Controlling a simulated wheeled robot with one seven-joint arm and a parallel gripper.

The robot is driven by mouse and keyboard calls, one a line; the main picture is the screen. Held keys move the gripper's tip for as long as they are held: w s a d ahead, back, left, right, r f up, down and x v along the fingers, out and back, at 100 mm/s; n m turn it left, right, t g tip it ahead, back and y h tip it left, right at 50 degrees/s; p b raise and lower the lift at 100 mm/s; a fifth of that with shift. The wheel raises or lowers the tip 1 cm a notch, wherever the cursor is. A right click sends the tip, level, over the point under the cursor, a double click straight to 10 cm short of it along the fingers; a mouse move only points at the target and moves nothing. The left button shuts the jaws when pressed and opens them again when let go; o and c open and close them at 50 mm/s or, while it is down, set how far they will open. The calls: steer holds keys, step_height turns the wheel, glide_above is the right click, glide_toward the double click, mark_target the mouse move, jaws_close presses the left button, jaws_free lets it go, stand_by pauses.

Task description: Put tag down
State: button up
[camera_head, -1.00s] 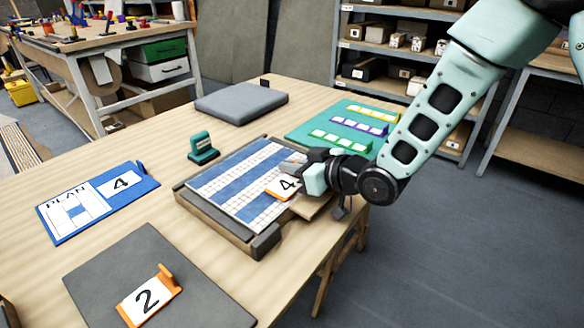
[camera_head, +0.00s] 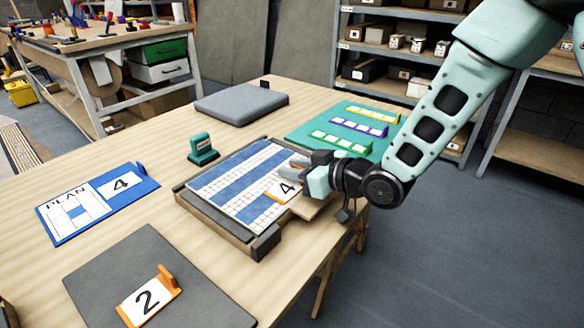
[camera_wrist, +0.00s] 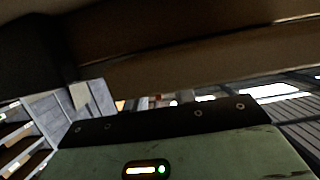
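The orange-edged tag with a black 4 (camera_head: 285,189) is at the right part of the blue-and-white mosaic panel (camera_head: 232,187), in a dark-edged wooden tray. It looks flat on or very close to the panel; I cannot tell whether it touches. My gripper (camera_head: 296,172) is right at the tag's far right side, with its fingers low over the panel. The fingers hide the tag's rear edge and any handle there, so its grip is unclear.
Another orange tag, marked 2 (camera_head: 148,298), lies on a grey mat (camera_head: 98,272). A blue PLAN board (camera_head: 98,203) lies to the left. A teal stamp (camera_head: 202,148) stands behind the tray. A green board with tile strips (camera_head: 310,127) and a grey pad (camera_head: 240,101) lie farther back.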

steer(key=shift+h, duration=0.4)
steer(key=v, duration=1.1)
steer(key=shift+s+d+f, duration=0.1)
steer(key=shift+f, duration=0.3)
steer(key=s+d+m+g+h, duration=0.1)
steer(key=s+g+h, duration=0.3)
steer(key=s, duration=0.7)
steer(key=s+d+r+m+g+h, duration=0.1)
steer(key=s+d+g+h, duration=0.3)
steer(key=s, duration=0.8)
steer(key=shift+s+m+g+h, duration=0.2)
steer(key=shift+m+g+h, duration=0.25)
steer(key=shift+h, duration=0.65)
steer(key=shift+r, duration=0.15)
step_height(320, 180, up, 11)
steer(key=p, duration=1.1)
